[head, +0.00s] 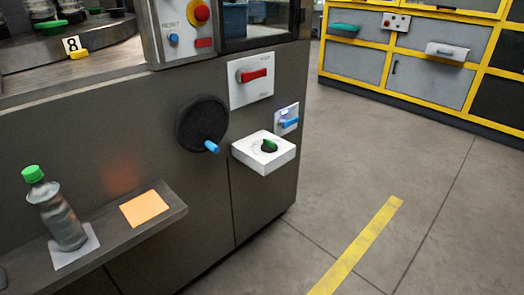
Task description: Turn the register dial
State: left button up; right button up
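A white box (263,158) juts out from the dark machine front near its right corner. On its top sits a small dial knob (269,146), dark with a green part, with faint marks around it. It looks like the register dial, but I cannot read its label or setting. Neither of my grippers is in view, and nothing touches the knob.
A black handwheel (202,124) with a blue handle is left of the box. A red switch (252,75) and a blue lever (289,123) are above it. A shelf (158,219) holds a green-capped bottle (58,213). Floor on the right is clear.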

aim_at(267, 146)
jog(key=i+l, duration=0.15)
jog(key=l, duration=0.2)
jog(key=i+l+u, duration=0.1)
jog(key=l, duration=0.25)
jog(key=i+l, duration=0.2)
jog(key=l, duration=0.15)
jog(key=i+l+u, duration=0.1)
jog(key=l, duration=0.25)
jog(key=i+l, duration=0.15)
jog(key=l, duration=0.25)
jog(key=u, duration=0.05)
